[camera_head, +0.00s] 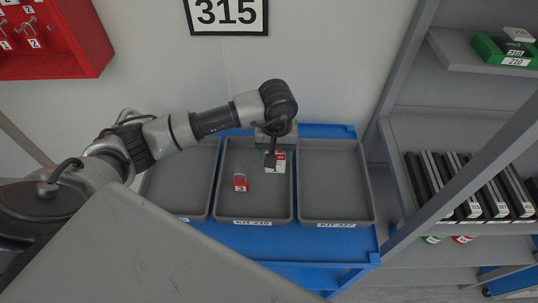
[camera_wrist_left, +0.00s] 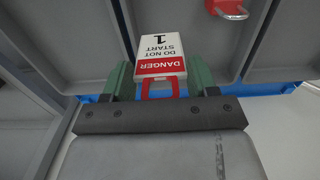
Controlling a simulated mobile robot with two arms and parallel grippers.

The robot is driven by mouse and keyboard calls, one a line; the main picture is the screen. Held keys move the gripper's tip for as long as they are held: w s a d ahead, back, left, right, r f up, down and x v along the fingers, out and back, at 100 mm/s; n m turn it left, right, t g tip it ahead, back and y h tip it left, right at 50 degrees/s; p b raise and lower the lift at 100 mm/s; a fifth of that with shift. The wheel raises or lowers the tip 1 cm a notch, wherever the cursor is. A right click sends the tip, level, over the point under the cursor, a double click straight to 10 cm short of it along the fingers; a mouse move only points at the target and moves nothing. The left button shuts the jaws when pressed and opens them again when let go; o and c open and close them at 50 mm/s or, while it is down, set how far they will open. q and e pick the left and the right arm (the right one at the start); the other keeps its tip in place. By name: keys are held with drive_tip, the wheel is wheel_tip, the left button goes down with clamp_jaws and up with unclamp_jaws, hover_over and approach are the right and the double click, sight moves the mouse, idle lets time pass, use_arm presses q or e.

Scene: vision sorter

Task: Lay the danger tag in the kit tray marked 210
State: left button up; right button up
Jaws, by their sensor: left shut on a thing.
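The danger tag (camera_wrist_left: 160,50) is white with a red DANGER band and the number 1. My left gripper (camera_wrist_left: 160,82) is shut on its red end, between two green fingers. In the head view the tag (camera_head: 281,163) shows beside my left gripper (camera_head: 272,158), over the right back part of the tray marked KIT 210 (camera_head: 232,207). I cannot tell whether the tag touches the tray floor. My right gripper is not in view.
A red padlock (camera_head: 240,183) marked 3 lies in the KIT 210 tray. Grey trays stand to its left (camera_head: 180,180) and right (camera_head: 335,185) on a blue cart (camera_head: 300,240). A shelf of binders (camera_head: 470,185) is at right, a red lock cabinet (camera_head: 100,50) at upper left.

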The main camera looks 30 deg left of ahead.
sight(280, 167)
use_arm(q)
drive_tip(key=shift+s+a+f, duration=0.25)
drive_tip(key=shift+a+f, duration=0.2)
drive_tip(key=shift+a, duration=0.2)
drive_tip(key=shift+s+f+p, duration=0.1)
drive_tip(key=shift+f+p, duration=0.25)
drive_tip(key=shift+p, duration=0.15)
wheel_tip(280, 167, down, 2)
drive_tip(key=shift+f+p, duration=0.2)
drive_tip(key=shift+p, duration=0.35)
drive_tip(key=shift+f, duration=0.6)
drive_tip(key=o, duration=1)
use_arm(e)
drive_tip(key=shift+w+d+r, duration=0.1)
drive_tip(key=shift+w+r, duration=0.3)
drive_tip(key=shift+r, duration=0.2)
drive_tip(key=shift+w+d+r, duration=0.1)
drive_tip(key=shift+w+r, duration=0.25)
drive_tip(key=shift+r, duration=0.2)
